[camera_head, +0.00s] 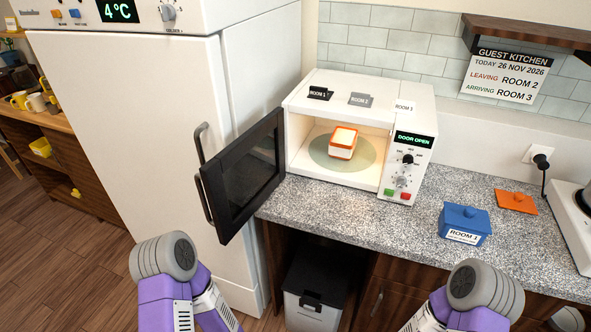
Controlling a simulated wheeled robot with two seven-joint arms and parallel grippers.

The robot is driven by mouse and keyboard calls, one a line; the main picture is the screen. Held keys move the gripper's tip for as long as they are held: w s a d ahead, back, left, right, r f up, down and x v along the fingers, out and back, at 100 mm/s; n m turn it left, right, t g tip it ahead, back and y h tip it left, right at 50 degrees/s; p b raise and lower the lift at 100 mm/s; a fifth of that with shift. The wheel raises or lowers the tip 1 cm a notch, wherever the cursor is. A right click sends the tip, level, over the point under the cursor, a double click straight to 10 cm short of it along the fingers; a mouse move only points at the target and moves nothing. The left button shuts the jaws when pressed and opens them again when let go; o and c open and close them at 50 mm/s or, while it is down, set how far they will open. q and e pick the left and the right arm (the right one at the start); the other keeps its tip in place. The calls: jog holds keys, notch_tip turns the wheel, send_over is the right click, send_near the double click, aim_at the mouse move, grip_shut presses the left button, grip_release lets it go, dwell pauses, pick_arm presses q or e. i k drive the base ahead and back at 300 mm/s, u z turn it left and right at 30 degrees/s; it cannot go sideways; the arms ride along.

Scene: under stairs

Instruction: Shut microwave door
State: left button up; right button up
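A white microwave (410,104) stands on the speckled counter, its display reading DOOR OPEN. Its dark-framed door (245,172) is swung wide open on the left side, sticking out toward me past the counter's front edge and in front of the fridge. An orange and white container (343,142) sits inside on the round turntable (322,158). Parts of my two purple arms with grey rounded joints show at the bottom, left and right, below and apart from the door. Neither gripper's fingers are visible.
A tall white fridge (130,130) stands left of the microwave, close behind the open door. A blue lidded box (463,226) and an orange lid (516,201) lie on the counter (330,212) at right. A bin (315,290) stands underneath. The counter before the microwave is clear.

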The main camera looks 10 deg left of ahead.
aim_at(238, 180)
jog(key=z, duration=3.25)
jog(key=k, duration=2.5)
jog(key=u, duration=1.85)
jog(key=i, duration=0.45)
jog(key=z, duration=0.05)
